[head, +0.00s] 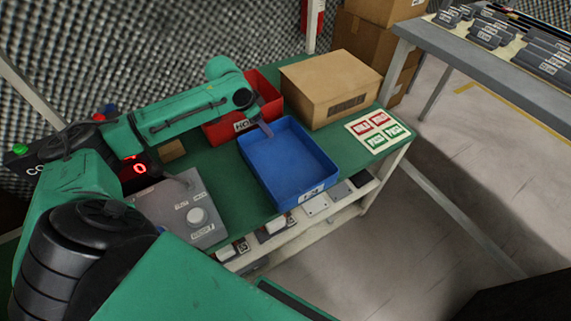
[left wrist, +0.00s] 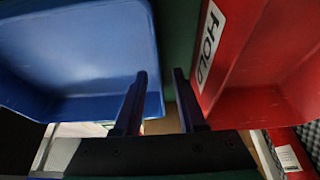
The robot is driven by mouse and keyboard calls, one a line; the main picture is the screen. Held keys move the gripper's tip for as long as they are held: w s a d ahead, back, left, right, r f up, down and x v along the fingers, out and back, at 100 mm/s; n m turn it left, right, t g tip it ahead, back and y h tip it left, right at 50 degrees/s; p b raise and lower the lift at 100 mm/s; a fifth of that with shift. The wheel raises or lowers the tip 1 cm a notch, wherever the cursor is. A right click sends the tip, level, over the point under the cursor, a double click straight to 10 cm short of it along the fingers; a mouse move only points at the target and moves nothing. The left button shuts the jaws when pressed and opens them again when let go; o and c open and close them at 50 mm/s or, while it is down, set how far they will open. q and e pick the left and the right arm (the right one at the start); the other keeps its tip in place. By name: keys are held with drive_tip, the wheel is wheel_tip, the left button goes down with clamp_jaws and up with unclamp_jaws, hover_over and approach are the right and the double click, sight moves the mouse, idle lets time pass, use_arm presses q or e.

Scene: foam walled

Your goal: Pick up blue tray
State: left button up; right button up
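The blue tray (head: 288,168) lies on the green workbench, empty, with a white label on its near wall. My left gripper (head: 266,128) is at the tray's far left wall, fingers pointing down. In the left wrist view, the blue tray (left wrist: 80,50) fills the left side. The fingers of my left gripper (left wrist: 160,76) are apart. One finger overlaps the tray's inside and the other is over the gap beside the red tray (left wrist: 255,70), so they appear to straddle the blue wall. Contact cannot be told. My right gripper is not in view.
The red tray (head: 224,128), labelled HOLD, stands close behind the blue one. A cardboard box (head: 330,85) stands at the back right, with a label sheet (head: 377,130) beside it. A grey control box (head: 185,208) is at left. A grey table (head: 490,65) stands at upper right.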

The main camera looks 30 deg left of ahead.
use_arm(q)
clamp_jaws()
idle(1.4)
